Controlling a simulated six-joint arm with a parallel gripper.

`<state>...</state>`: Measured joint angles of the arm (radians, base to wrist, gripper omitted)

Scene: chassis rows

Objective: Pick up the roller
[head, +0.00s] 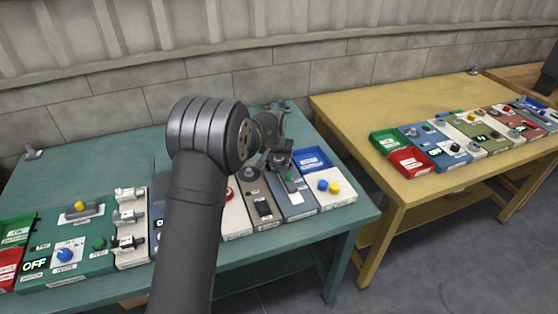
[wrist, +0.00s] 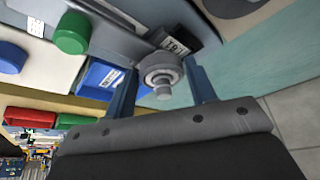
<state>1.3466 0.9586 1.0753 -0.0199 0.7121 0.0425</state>
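In the wrist view a grey round part with a short stub, which looks like the roller (wrist: 161,77), lies between the two fingers of my gripper (wrist: 160,85). The fingers are apart, with a gap on each side of the part, so my gripper is open. A dark block with a white label (wrist: 178,42) sits right behind the part. In the head view my gripper (head: 274,155) is over the right part of the green table, beyond my dark arm. I cannot make out the roller there for certain.
The green table (head: 350,205) carries a row of panels with knobs and switches. A yellow table (head: 345,107) with a similar row stands to the right, across a gap.

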